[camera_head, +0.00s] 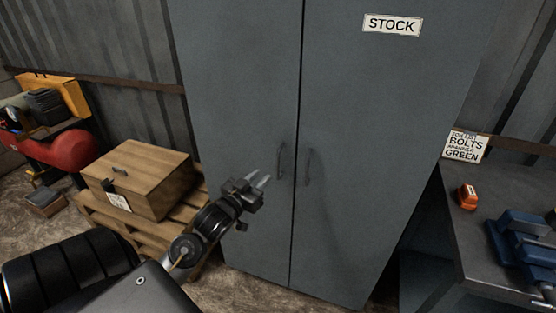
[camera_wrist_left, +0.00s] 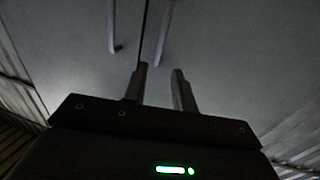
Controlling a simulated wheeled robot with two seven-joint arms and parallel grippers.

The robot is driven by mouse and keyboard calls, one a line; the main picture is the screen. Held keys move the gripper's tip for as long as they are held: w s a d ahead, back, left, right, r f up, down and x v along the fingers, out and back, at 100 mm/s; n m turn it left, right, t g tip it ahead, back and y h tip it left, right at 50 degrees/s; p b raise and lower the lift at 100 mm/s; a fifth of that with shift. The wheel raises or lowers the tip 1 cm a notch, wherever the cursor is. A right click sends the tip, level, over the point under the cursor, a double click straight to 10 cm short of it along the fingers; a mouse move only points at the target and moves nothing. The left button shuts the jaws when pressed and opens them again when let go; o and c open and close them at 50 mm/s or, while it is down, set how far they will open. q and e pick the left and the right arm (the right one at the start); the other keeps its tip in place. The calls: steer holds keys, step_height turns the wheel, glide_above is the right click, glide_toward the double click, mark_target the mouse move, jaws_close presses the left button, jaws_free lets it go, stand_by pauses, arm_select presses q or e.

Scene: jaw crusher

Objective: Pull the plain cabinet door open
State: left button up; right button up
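The grey cabinet has two doors, both shut. The plain door (camera_head: 240,100) is the left one, with no sign, and its dark bar handle (camera_head: 281,161) is upright near the middle seam. The other door (camera_head: 370,120) carries a STOCK sign (camera_head: 392,25) and has its own handle (camera_head: 307,167). My left gripper (camera_head: 262,181) is in front of the plain door, a little left of and below its handle. Its fingers are apart with nothing between them. In the left wrist view the fingertips (camera_wrist_left: 160,70) are below both handles, and the plain door's handle (camera_wrist_left: 112,28) is upper left. My right gripper is out of view.
A wooden crate (camera_head: 140,178) on a pallet (camera_head: 190,220) stands left of the cabinet. A red tank (camera_head: 65,150) is farther left. On the right, a bench (camera_head: 465,235) holds an orange item (camera_head: 467,196) and a blue vise (camera_head: 520,240).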

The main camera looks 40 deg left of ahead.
mark_target(278, 161)
arm_select(q)
steer(key=w, duration=0.3)
steer(key=w+a+p, duration=0.1)
steer(key=w, duration=0.6)
steer(key=shift+w+a+p, duration=0.25)
steer(key=shift+w+p, duration=0.15)
jaws_close()
